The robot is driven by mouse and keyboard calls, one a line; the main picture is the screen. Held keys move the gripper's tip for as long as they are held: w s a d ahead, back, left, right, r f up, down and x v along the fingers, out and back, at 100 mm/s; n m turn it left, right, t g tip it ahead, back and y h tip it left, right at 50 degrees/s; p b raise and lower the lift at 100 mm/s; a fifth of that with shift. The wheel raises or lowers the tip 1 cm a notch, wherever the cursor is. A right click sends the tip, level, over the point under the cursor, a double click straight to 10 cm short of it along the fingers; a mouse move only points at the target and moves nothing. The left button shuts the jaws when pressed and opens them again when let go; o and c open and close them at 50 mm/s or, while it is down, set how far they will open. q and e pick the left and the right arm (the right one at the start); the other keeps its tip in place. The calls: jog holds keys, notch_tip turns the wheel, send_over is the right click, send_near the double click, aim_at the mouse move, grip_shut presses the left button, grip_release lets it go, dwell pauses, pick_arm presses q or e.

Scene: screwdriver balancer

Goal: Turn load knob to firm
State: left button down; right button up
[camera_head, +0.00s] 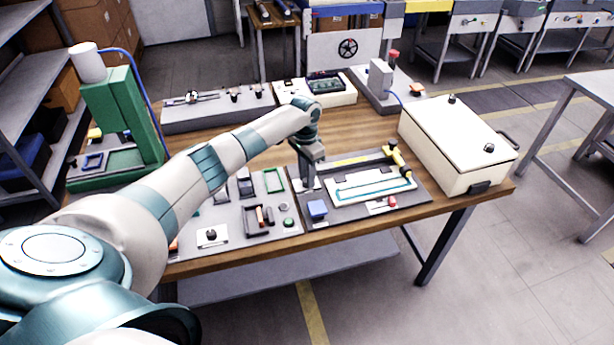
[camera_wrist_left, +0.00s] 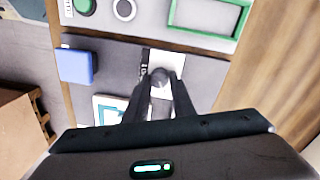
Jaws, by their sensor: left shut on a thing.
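The load knob (camera_wrist_left: 160,75) is a small dark grey round knob on a white label plate (camera_wrist_left: 172,57) with dark markings, seen in the left wrist view. My left gripper (camera_wrist_left: 160,86) points down at it with its two dark fingers on either side, shut on the knob. In the head view the left gripper (camera_head: 309,181) reaches down to the left end of the dark grey board (camera_head: 420,190). There it hides the knob. The label text and the knob's setting are too small to read. My right gripper is in neither view.
A blue block (camera_head: 317,209) sits close to the gripper on the same board. A yellow-handled tool (camera_head: 397,158) lies at the board's right. A green frame (camera_head: 274,180) is on the neighbouring panel. A cream box (camera_head: 455,140) stands at the table's right end.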

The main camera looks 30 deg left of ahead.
pick_arm(q)
jog(key=shift+r, duration=0.1)
jog(key=c, duration=1.5)
grip_release()
jog(key=r+b, duration=0.1)
jog(key=r, duration=0.4)
jog(key=r+b, duration=0.2)
jog(key=r, duration=0.4)
jog(key=r+b, duration=0.1)
jog(key=r, duration=0.5)
jog(key=shift+w+a+r, duration=0.15)
jog(key=shift+a+r, duration=0.05)
jog(key=shift+a, duration=0.2)
jog(key=shift+f, duration=0.1)
